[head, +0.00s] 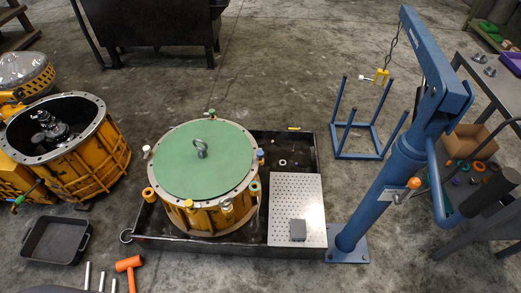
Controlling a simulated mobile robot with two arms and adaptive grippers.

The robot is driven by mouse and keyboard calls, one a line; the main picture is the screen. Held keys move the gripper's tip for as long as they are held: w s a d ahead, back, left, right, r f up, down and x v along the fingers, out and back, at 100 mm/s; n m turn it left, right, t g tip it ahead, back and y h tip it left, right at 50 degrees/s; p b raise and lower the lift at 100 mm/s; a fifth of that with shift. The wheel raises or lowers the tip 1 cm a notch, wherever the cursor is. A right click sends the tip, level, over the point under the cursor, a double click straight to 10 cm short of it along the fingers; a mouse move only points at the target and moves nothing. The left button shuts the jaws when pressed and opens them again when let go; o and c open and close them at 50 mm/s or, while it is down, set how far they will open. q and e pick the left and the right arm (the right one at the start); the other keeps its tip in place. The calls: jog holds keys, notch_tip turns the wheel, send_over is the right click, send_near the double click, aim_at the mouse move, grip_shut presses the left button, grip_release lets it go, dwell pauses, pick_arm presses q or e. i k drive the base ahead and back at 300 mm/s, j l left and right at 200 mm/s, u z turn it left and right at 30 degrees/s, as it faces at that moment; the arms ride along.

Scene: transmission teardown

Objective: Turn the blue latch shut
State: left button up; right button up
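The blue latch (260,153) is a small blue-capped piece on the right side of the rim of a yellow drum-shaped housing (205,218). The housing has a round green cover (203,160) with a grey lifting eye (201,148) in its middle. Neither of my grippers can be made out in the head view.
The housing stands in a dark tray (180,243) beside a perforated plate (296,195) with a grey block (297,229). A blue crane (395,185) rises to the right. Another open housing (95,160) stands left. An orange mallet (129,264) lies in front.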

aim_at(259, 152)
jog(key=i+j+z, duration=0.1)
jog(key=z, duration=0.4)
jog(key=i+j+z, duration=0.25)
jog(key=z, duration=0.25)
